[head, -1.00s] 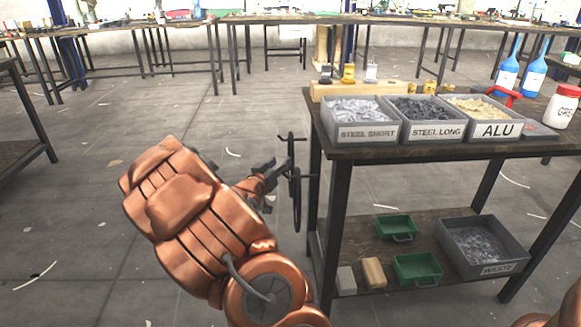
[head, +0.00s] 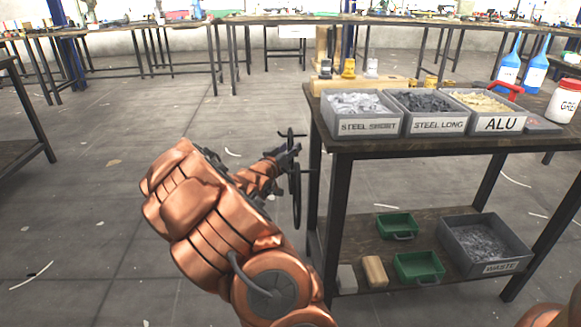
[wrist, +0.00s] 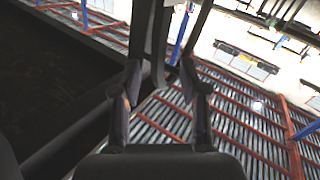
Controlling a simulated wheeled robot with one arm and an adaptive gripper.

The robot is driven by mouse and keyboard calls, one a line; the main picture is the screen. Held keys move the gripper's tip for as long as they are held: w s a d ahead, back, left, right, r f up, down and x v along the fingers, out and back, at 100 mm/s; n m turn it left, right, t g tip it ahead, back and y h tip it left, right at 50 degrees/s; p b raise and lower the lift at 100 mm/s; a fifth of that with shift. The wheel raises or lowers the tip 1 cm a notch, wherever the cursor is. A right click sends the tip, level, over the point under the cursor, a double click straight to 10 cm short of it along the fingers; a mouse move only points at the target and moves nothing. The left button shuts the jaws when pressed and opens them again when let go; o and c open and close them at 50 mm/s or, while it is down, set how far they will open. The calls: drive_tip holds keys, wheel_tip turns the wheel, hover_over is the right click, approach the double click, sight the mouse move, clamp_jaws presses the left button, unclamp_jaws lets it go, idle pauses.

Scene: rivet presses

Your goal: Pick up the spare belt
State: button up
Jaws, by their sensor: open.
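The spare belt appears to be the narrow black loop (head: 296,190) hanging from a dark hook at the left side of the workbench in the head view. My gripper (head: 287,157) is at the upper part of this loop, just left of the bench. The wrist view shows my gripper (wrist: 160,72) with its two fingers apart. Dark strips (wrist: 160,40) run down from the top toward the space between the fingers. I cannot tell whether they are the belt, or whether the fingers touch it.
The workbench (head: 440,150) at right holds grey bins of rivets, blue bottles and a white jar (head: 563,103). Its lower shelf carries green trays and a grey waste bin (head: 485,245). A bench leg (head: 333,215) stands close right of the loop.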

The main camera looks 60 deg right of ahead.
drive_tip(key=shift+w+d, duration=0.15)
drive_tip(key=shift+d, duration=0.8)
drive_tip(key=shift+c, duration=0.3)
clamp_jaws()
